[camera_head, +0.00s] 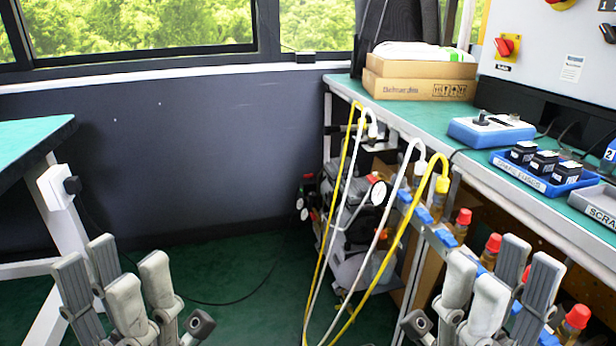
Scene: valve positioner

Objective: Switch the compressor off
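The compressor (350,238) stands on the floor under the green workbench, in the middle of the head view. It has a dark and grey body, a round gauge (378,193) with a red part above it, and more small gauges and red parts at its left side. Yellow and white hoses hang in front of it and hide parts of it. I cannot make out its switch clearly. My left gripper (114,277) is open and empty at the lower left, well apart from the compressor. My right gripper (502,277) is open and empty at the lower right, in front of the bench.
The green workbench (405,118) holds cardboard boxes (420,80), a blue device (490,130) and a blue tray (525,178). Red-capped fittings (463,217) line its front. Another table (35,137) stands at left with a white plug box (55,187). The floor between is mostly clear, with a black cable.

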